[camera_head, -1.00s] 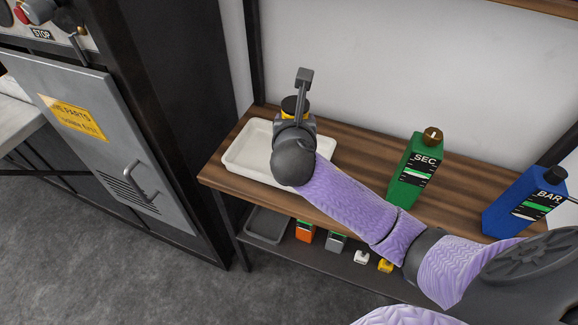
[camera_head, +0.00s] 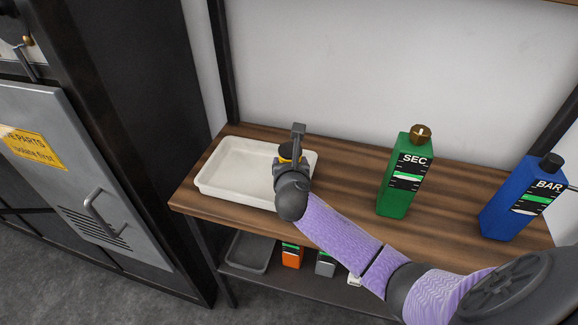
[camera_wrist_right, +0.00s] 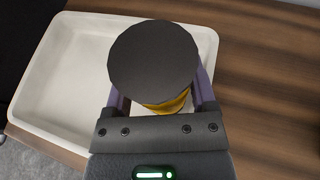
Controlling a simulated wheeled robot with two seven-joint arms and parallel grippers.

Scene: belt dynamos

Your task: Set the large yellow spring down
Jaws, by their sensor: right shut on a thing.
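The large yellow spring (camera_wrist_right: 168,107) has a broad black round cap (camera_wrist_right: 152,60) that hides most of its coils in the right wrist view. My right gripper (camera_wrist_right: 160,88) is shut on it, with one finger on each side. In the head view the spring (camera_head: 286,159) is mostly hidden behind my right gripper (camera_head: 291,165), over the right part of the white tray (camera_head: 215,186). I cannot tell whether the spring touches the tray. My left gripper is not in view.
The tray sits at the left end of a wooden shelf (camera_head: 340,172), and its left part is empty. A green bottle (camera_head: 399,190) and a blue bottle (camera_head: 507,210) stand to the right. A lower shelf holds a grey tray (camera_head: 249,252) and small boxes. A grey cabinet (camera_head: 80,170) stands at left.

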